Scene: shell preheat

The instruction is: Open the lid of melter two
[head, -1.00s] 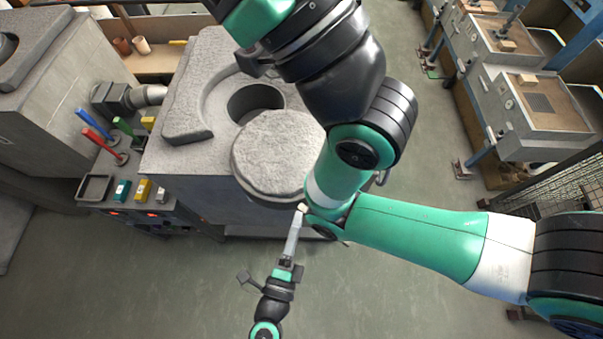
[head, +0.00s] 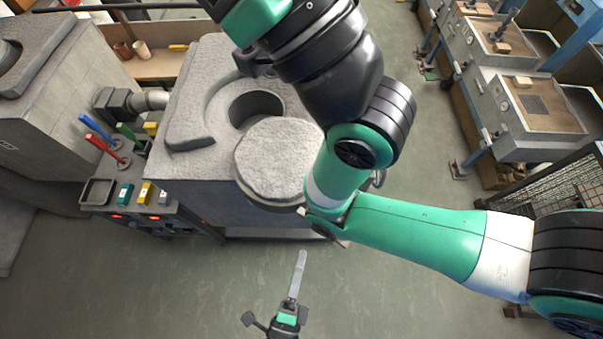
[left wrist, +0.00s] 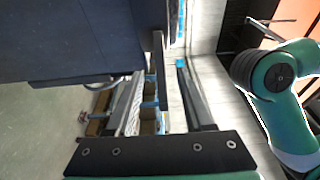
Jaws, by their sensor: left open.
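The grey melter (head: 205,85) in the middle of the head view has a round opening (head: 257,105) in its top. Its thick round lid (head: 278,158) is swung to the near side of the opening and overhangs the front; the opening is largely uncovered. I cannot read which number this melter bears. My left gripper (head: 300,258) is open and empty, below and apart from the lid, over the floor. In the left wrist view its two fingers (left wrist: 160,70) stand apart, with a dark upright bar showing between them. My right gripper is not in view.
Another grey melter (head: 70,85) stands at left. A control stand holds coloured levers (head: 100,140), buttons and a small tray (head: 97,191). Benches (head: 540,110) line the right. A large arm of mine crosses beside the lid. The floor (head: 140,270) in front is clear.

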